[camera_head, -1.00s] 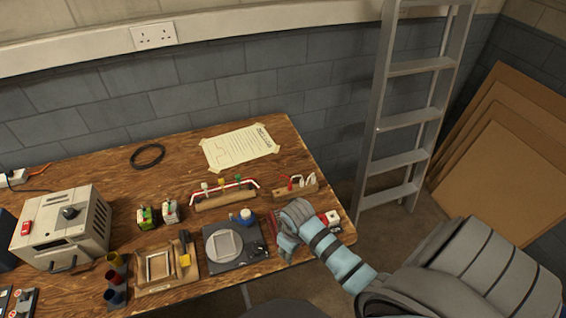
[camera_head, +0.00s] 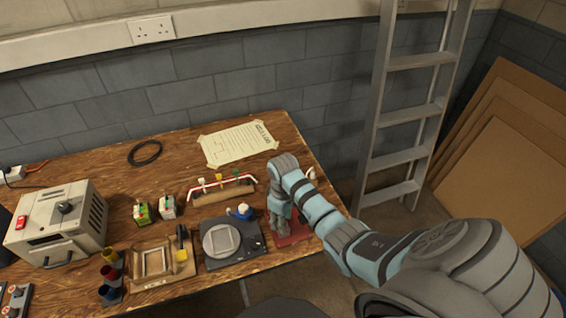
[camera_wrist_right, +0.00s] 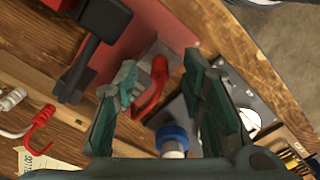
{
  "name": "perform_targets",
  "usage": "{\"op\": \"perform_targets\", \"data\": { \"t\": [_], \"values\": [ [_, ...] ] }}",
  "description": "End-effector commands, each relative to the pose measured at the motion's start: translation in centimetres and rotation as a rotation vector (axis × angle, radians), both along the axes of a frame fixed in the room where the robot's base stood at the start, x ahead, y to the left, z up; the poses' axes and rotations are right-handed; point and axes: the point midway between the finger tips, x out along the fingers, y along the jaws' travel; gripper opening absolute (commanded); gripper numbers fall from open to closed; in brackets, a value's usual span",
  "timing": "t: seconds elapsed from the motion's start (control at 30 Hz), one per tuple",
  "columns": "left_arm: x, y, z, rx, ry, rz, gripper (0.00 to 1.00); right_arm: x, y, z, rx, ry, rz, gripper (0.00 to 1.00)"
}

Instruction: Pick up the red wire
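My right gripper (camera_head: 280,230) points down over the red mat (camera_head: 295,238) at the right of the bench. In the right wrist view its fingers (camera_wrist_right: 160,85) are apart. A curved red wire-like piece (camera_wrist_right: 151,99) shows between them by a grey block (camera_wrist_right: 160,52); I cannot tell if a finger touches it. My left gripper is not in view.
A wooden rack (camera_head: 222,194) with a red and white tube lies behind. A black tool (camera_wrist_right: 95,40) is close by in the wrist view. A ladder (camera_head: 418,62) stands beyond the bench.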

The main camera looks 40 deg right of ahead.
Motion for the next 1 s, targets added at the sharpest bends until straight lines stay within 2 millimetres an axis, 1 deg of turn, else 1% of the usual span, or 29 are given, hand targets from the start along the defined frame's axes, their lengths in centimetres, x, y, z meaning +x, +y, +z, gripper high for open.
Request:
{"op": "perform_targets", "data": {
  "t": [0.03,0.07,0.27,0.37,0.5,0.87,1.0],
  "values": [
    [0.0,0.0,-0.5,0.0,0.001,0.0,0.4,0.0,0.1,-1.0,0.001,0.0,0.0,0.37],
    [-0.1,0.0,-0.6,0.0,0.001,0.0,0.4,0.0,0.1,-1.2,0.001,-0.001,0.0,0.37],
    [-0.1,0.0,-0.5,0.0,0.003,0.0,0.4,0.1,0.0,-1.2,0.0,-0.002,0.0,0.37],
    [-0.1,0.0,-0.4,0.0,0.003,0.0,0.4,0.1,0.0,-1.2,0.0,-0.002,0.0,0.23],
    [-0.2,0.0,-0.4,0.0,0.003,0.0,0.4,0.1,0.0,-1.2,0.0,-0.002,0.0,0.0],
    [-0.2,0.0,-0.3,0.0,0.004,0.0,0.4,0.1,0.0,-1.0,0.0,-0.002,0.0,0.0],
    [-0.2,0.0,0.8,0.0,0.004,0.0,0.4,0.0,0.0,-0.1,0.0,-0.002,-0.001,0.0]
  ]
}}
